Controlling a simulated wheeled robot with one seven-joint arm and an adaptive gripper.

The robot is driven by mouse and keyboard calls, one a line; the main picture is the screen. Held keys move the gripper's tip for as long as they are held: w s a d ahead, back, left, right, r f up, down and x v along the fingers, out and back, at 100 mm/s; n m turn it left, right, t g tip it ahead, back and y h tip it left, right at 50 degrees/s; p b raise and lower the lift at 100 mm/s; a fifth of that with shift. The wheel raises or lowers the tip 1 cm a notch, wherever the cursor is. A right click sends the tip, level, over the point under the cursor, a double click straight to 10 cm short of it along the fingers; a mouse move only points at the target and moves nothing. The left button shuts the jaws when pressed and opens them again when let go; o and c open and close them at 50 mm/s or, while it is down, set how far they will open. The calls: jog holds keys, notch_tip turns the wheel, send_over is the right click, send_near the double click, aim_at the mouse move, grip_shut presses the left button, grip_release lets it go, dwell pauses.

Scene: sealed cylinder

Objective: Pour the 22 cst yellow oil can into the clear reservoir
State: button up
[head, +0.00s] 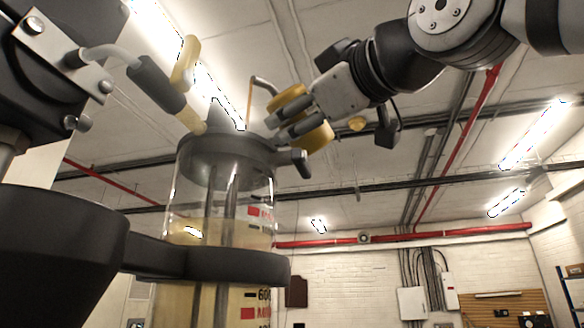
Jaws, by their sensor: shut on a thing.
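The clear reservoir (222,208) is an upright clear cylinder with a dark lid (226,150), left of centre. Yellowish liquid shows in its lower part, beside black and red wall markings. My gripper (294,117) is up and to the right of the lid, its dark fingers shut on a yellow can (319,137). The fingers hide part of the can, and its label cannot be seen. A thin bent spout (265,84) points left from the can. A thin yellow stream (249,105) falls from its tip to the lid. The opening itself is hidden.
A dark clamp ring (210,264) encircles the reservoir. A grey-sleeved lever (157,84) with yellow parts reaches to the lid from the left. Dark machinery (55,250) fills the left side. Right of the reservoir is open room, with red pipes and a white brick wall far behind.

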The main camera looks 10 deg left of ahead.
jog(key=shift+f+n+y+b, duration=0.15)
jog(key=shift+n+y+b, duration=0.35)
jog(key=shift+n+b, duration=0.55)
dwell(3.4)
jog(key=shift+w+g, duration=0.15)
jog(key=shift+g, duration=0.15)
